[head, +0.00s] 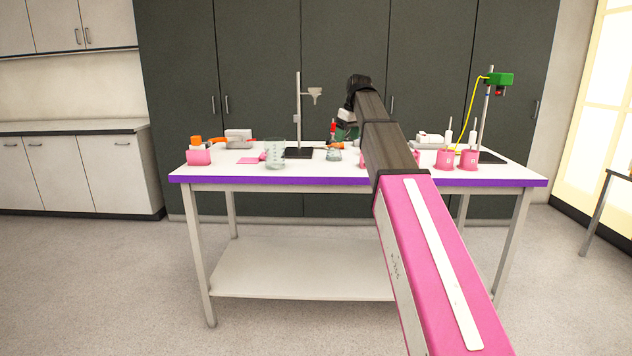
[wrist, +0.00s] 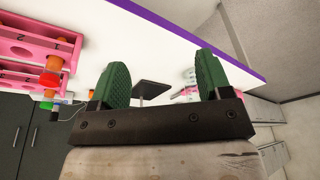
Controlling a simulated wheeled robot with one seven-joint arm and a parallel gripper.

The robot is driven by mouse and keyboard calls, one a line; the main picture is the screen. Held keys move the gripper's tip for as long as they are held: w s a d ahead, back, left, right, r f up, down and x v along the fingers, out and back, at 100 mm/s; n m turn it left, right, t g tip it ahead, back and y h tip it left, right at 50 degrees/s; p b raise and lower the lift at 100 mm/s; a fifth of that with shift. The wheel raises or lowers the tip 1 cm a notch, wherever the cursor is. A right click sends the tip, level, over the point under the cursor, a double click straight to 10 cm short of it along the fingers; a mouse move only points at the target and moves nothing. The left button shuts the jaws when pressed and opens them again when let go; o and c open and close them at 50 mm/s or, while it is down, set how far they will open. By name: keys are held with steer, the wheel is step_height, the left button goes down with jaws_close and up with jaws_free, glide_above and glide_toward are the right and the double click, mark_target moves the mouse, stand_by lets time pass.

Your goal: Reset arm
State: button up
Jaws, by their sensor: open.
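My arm reaches from the lower right of the head view up over the table, and my gripper (head: 346,131) is above the table's far middle, partly hidden behind my own wrist. In the wrist view my gripper (wrist: 158,78) shows two green ridged fingers standing wide apart, with nothing held between them. The white table (head: 300,186) with a purple edge is below it.
A glass beaker (head: 275,153) and a pink holder (head: 198,157) stand on the left. A metal stand (head: 298,110) rises left of my gripper. A stand with a green clamp (head: 499,79) and pink cups (head: 468,160) are at the right. Dark cabinets (head: 260,60) are behind.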

steer(key=s+d+f+m, duration=0.2)
steer(key=s+f, duration=0.4)
steer(key=f, duration=0.7)
steer(key=s+d+f+m+g+h, duration=0.15)
steer(key=s+f, duration=0.45)
steer(key=f, duration=0.8)
steer(key=s+d+f+m, duration=0.25)
steer(key=s+f, duration=0.25)
steer(key=f, duration=0.8)
steer(key=s+d+f+m, duration=0.2)
steer(key=s+f, duration=0.9)
steer(key=s, duration=0.2)
steer(key=shift+f, duration=0.15)
